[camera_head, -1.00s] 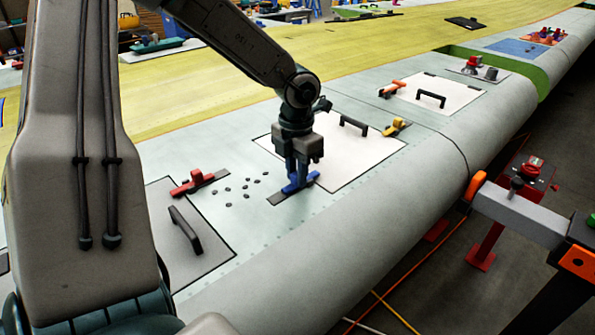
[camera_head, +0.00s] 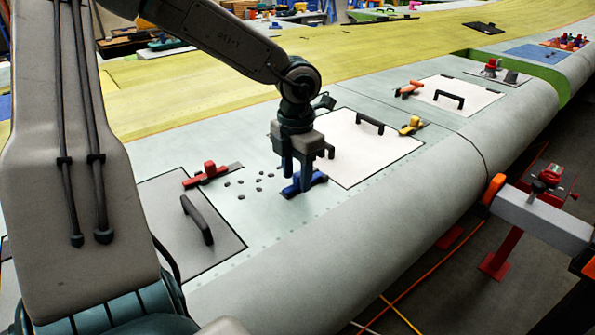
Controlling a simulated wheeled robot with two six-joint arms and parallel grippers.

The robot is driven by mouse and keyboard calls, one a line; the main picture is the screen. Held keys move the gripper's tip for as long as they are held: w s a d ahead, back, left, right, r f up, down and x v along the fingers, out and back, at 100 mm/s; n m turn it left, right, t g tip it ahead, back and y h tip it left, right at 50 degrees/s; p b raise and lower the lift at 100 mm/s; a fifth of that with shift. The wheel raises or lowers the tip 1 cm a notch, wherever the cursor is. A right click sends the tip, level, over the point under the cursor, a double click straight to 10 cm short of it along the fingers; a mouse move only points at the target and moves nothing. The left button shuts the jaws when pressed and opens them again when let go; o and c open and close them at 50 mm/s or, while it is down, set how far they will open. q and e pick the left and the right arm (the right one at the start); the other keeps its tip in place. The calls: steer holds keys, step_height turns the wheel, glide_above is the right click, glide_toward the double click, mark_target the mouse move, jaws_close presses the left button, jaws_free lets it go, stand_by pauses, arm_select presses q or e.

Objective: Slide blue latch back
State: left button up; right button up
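The blue latch (camera_head: 318,179) lies on the grey wing skin beside the lower left edge of a white panel (camera_head: 362,152). My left gripper (camera_head: 297,184) points down at it from above. Its two fingers stand apart, one on each side of the latch's raised part, and they hide some of the latch. The fingers look open, with no clear grip on the latch. The dark strip under the latch is mostly covered at its left end. My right gripper is not in view.
A red latch (camera_head: 207,174) and a grey panel with a black handle (camera_head: 197,220) lie to the left. A yellow latch (camera_head: 412,126) and an orange latch (camera_head: 409,89) lie to the right. Small dark pieces (camera_head: 259,187) lie near the blue latch. The wing's rounded edge drops away in front.

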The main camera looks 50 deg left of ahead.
mark_target(297, 175)
arm_select(q)
steer(key=shift+w, duration=0.1)
steer(key=shift+w+r, duration=0.1)
steer(key=shift+r, duration=0.25)
step_height(297, 175, up, 10)
steer(key=b, duration=0.1)
steer(key=shift+s, duration=0.2)
stand_by(0.3)
